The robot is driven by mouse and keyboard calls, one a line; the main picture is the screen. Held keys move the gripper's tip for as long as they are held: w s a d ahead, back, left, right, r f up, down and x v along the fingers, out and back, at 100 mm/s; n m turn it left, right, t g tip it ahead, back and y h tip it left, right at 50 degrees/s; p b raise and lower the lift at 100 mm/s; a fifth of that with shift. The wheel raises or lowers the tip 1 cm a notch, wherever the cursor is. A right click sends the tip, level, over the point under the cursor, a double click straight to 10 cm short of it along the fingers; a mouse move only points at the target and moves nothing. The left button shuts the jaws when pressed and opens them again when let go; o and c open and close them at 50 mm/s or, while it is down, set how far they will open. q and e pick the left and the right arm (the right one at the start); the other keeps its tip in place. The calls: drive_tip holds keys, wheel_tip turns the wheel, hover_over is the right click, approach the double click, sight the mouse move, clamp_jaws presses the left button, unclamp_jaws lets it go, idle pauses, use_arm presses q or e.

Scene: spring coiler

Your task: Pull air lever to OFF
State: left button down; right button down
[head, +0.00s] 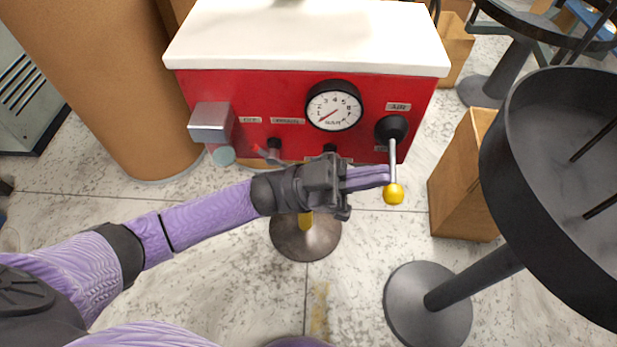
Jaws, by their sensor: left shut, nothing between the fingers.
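The air lever (392,160) is a thin silver rod with a yellow ball knob (394,194). It hangs down from a round black mount (391,128) at the right of the red panel (270,95), under a small label (398,106). My left gripper (386,175) reaches in from the left, its purple fingers shut and empty. The fingertips are right beside the lever rod, just above the yellow knob; I cannot tell whether they touch it. The gripper body hides part of the panel's lower edge. My right gripper is not in view.
A round gauge (334,108) and small knobs (274,147) sit on the panel, with a grey box (211,122) at its left. A black round tray on a stand (540,150) and a cardboard box (465,185) stand right. A brown drum (115,80) stands left.

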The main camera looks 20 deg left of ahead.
use_arm(q)
drive_tip(key=v, duration=0.9)
drive_tip(key=shift+f+b, duration=0.3)
drive_tip(key=shift+f, duration=0.1)
